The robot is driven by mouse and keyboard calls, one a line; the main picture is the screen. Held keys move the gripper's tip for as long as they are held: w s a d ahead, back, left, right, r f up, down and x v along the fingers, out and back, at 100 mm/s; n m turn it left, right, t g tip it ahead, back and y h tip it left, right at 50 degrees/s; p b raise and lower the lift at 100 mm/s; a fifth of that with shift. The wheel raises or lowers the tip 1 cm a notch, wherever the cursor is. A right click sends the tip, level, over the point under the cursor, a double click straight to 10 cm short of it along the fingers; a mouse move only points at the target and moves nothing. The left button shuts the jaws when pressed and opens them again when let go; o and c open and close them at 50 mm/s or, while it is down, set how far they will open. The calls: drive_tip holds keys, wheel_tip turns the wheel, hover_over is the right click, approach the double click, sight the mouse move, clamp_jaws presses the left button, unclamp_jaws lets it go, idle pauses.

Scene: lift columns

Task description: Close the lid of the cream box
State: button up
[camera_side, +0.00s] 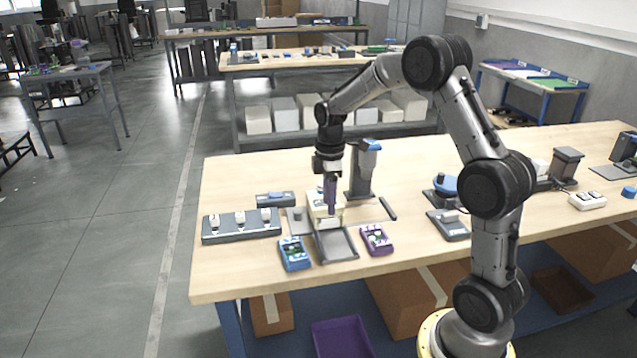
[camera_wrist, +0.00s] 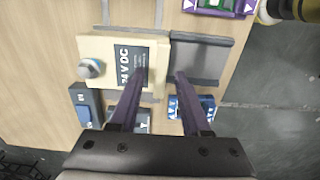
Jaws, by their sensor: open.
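The cream box (camera_side: 318,203) stands on the workbench, partly hidden behind my gripper (camera_side: 331,211) in the side view. In the wrist view the cream box (camera_wrist: 103,48) shows a dark "24 V DC" label and a round metal knob. A grey rimmed panel (camera_side: 335,244) lies beside it on the near side; it also shows in the wrist view (camera_wrist: 203,60). It looks like the opened lid, but I cannot tell for sure. My gripper (camera_wrist: 161,76) is open and points down; one finger overlaps the label, the other the panel's near-box edge. Contact is unclear.
A blue device (camera_side: 295,253) and a purple device (camera_side: 376,239) flank the grey panel. A grey rail with white blocks (camera_side: 240,226) lies left. A grey post with a blue top (camera_side: 361,172) stands behind on the right. Bare wood lies right of the purple device.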

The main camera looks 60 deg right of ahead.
drive_tip(key=shift+r, duration=2.6)
drive_tip(key=s+a+r+n+t, duration=0.1)
drive_tip(key=s+a+r+t, duration=0.15)
drive_tip(key=a+r, duration=0.35)
drive_tip(key=s+a+r+t, duration=0.1)
drive_tip(key=s+a+r, duration=0.35)
drive_tip(key=r, duration=0.25)
drive_tip(key=s+a+f+m+t, duration=0.1)
drive_tip(key=s+a+f+m, duration=0.1)
drive_tip(key=s+m, duration=0.3)
drive_tip(key=s+a+f+m+t, duration=0.1)
drive_tip(key=s+a+f+m, duration=0.2)
drive_tip(key=s, duration=0.7)
drive_tip(key=shift+s+a+m, duration=0.35)
drive_tip(key=shift+a+m, duration=0.5)
drive_tip(key=shift+m, duration=0.15)
